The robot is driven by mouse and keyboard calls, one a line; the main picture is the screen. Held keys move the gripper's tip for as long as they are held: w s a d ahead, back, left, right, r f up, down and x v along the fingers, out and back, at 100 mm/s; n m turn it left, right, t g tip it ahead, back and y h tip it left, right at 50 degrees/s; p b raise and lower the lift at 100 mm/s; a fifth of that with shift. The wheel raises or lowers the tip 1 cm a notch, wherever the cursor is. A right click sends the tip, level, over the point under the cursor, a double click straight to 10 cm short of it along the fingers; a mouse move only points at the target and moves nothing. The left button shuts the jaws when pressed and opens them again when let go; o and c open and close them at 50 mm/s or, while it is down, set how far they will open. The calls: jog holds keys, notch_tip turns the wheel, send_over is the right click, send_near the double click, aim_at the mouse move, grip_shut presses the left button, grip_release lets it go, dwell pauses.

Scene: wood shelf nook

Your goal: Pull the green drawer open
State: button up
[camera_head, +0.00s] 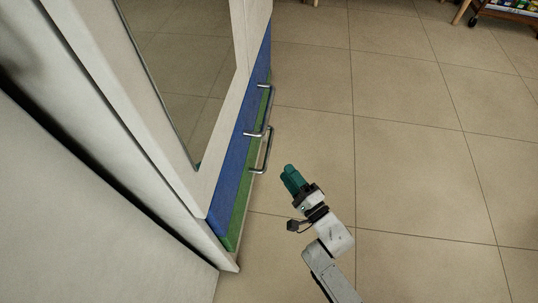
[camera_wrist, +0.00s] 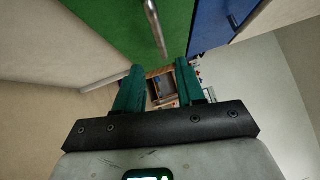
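The green drawer (camera_head: 238,213) is the lower coloured front on the white cabinet at the left of the head view. Its front also fills the top of the wrist view (camera_wrist: 105,22). It looks closed. Its metal bar handle (camera_head: 268,152) stands out from the front, and one end of it shows in the wrist view (camera_wrist: 154,27). My gripper (camera_head: 288,172), with teal fingers, is to the right of this handle and apart from it. In the wrist view the fingers (camera_wrist: 160,70) are spread with nothing between them, and the handle lies beyond their tips.
A blue drawer (camera_head: 228,185) with a similar handle (camera_head: 269,97) sits above the green one. A glass panel (camera_head: 185,60) in a white frame is above it. The tiled floor (camera_head: 420,150) to the right is clear. A cart (camera_head: 510,12) stands far off at the top right.

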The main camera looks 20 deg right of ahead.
aim_at(269, 147)
jog(key=shift+b+x, duration=1.9)
jog(key=shift+x, duration=3.45)
grip_shut()
